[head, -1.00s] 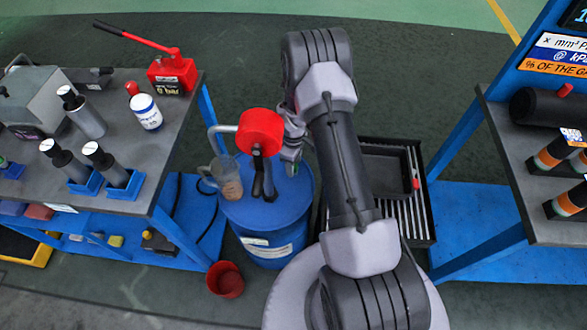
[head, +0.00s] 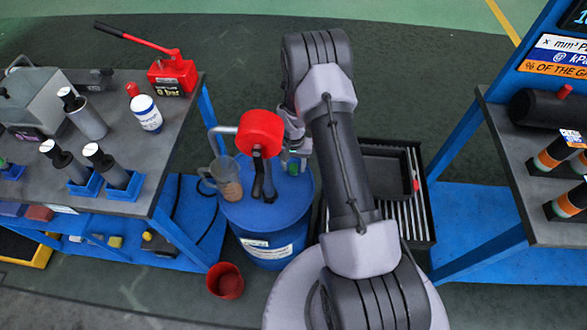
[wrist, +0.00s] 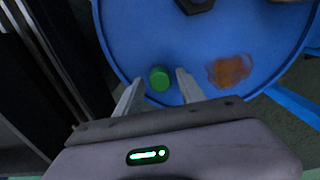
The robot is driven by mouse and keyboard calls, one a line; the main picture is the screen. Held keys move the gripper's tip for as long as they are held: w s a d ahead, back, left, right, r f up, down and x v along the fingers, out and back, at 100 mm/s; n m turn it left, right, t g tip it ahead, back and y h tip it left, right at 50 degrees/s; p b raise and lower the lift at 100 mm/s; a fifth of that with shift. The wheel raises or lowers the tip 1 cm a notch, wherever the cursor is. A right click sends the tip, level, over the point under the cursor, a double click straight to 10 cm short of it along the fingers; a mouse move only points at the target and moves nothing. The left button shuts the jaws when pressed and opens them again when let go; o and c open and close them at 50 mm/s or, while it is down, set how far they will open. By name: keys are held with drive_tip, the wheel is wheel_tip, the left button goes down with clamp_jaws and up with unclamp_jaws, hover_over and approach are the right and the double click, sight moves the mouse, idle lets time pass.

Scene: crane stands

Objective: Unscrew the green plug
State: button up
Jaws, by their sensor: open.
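The green plug (wrist: 159,78) sits on the top of the blue drum (wrist: 135,30), near the rim. In the wrist view the two fingers of my gripper (wrist: 160,75) are apart, one on each side of the plug, with a gap on both sides. I cannot tell how far the fingertips are above the lid. In the head view my gripper (head: 294,158) is over the right part of the drum (head: 240,205) and largely hides the plug. A rust-brown patch (wrist: 230,70) is on the lid right of the plug.
A red-ended pump (head: 261,133) and a jug (head: 226,178) stand on the drum, left of my gripper. A red bucket (head: 225,280) is on the floor. A black tray (head: 387,165) lies right of the drum. Workbenches flank both sides.

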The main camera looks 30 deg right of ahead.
clamp_jaws()
drive_tip(key=shift+r, duration=0.1)
idle(0.3)
drive_tip(key=n, duration=0.5)
drive_tip(key=shift+r+n, duration=0.1)
drive_tip(key=shift+n, duration=1)
drive_tip(key=n, duration=0.3)
drive_tip(key=shift+p, duration=0.3)
